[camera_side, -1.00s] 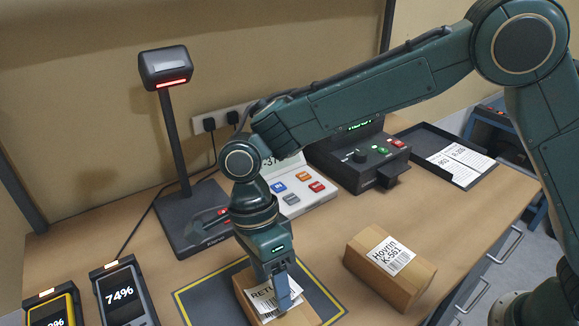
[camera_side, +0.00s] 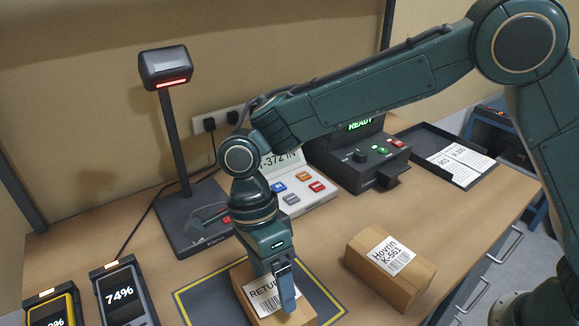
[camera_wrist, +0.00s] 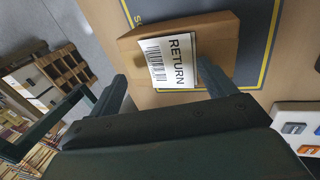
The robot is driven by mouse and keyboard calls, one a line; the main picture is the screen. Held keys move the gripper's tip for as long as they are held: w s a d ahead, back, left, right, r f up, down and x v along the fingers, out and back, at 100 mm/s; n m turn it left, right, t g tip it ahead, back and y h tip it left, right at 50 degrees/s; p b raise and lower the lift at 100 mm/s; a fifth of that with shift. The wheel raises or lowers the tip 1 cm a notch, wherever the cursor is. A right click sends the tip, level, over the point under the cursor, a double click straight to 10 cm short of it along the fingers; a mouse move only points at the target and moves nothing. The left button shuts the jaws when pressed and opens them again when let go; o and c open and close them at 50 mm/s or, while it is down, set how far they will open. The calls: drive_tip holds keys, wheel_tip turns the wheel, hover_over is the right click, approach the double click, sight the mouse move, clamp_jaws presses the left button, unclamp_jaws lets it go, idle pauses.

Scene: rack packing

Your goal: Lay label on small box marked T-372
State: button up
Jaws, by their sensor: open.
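A small brown box (camera_side: 250,306) lies on the dark mat with the yellow border. A white label (camera_side: 262,293) printed RETURN with a barcode lies on its top. In the wrist view the label (camera_wrist: 170,62) covers the middle of the box (camera_wrist: 218,32). My gripper (camera_side: 286,297) is just over the box and hides part of the label. Its fingers (camera_wrist: 163,76) are apart in the wrist view, one beside the label and one off the box's end. I cannot tell whether a finger touches the label. No T-372 marking is readable on the box.
Another box (camera_side: 412,279) labelled Hovrin K-561 stands right of the mat (camera_side: 190,299). A scanner stand (camera_side: 170,110), a button panel (camera_side: 312,206) reading about "-372 IN", a printer showing READY (camera_side: 372,160) and a label tray (camera_side: 425,137) stand behind. Handheld devices (camera_side: 124,300) are at left.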

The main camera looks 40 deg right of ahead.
drive_tip(key=v, duration=0.7)
drive_tip(key=shift+s+r, duration=0.1)
drive_tip(key=shift+r, duration=0.05)
idle(0.5)
drive_tip(key=s+d+r+n+t+y, duration=0.1)
drive_tip(key=s+d+r+n+t, duration=0.1)
drive_tip(key=d+r+n, duration=0.45)
drive_tip(key=s+d+r+n+t+y, duration=0.1)
drive_tip(key=s+d+r+n+t, duration=0.2)
drive_tip(key=d, duration=0.7)
drive_tip(key=s+d+f+n+t+h, duration=0.1)
drive_tip(key=s+d+n+t, duration=0.3)
drive_tip(key=s+d+n, duration=0.5)
drive_tip(key=s+d+h, duration=0.1)
drive_tip(key=s+d, duration=0.2)
drive_tip(key=d, duration=0.3)
